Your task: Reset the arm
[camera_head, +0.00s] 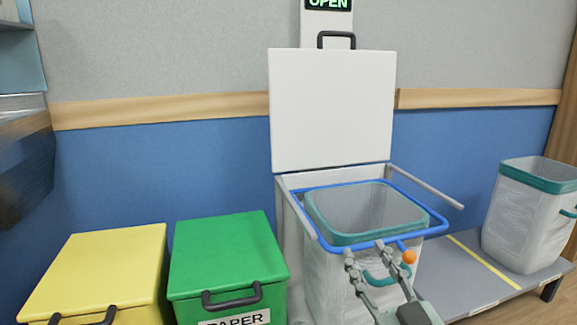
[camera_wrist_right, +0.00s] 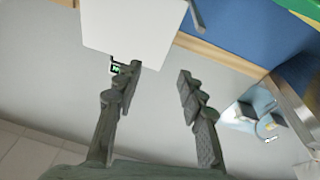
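My right gripper (camera_head: 379,252) is in the lower middle of the head view, in front of the open white bin unit. Its fingers are apart with nothing between them; it also shows open in the right wrist view (camera_wrist_right: 158,85). The unit's white lid (camera_head: 332,112) stands upright, with a black handle on top. A blue ring frame (camera_head: 437,228) surrounds a clear bin with a teal rim (camera_head: 335,238). An orange ball (camera_head: 409,257) appears beside the right fingertip. I cannot tell whether the fingers touch the bin. My left gripper is not in view.
A green bin labelled PAPER (camera_head: 228,250) and a yellow bin (camera_head: 105,265) stand closed at left. Another clear teal-rimmed bin (camera_head: 525,215) stands on a low grey platform (camera_head: 480,285) at right. A lit OPEN sign (camera_head: 328,4) is above the lid.

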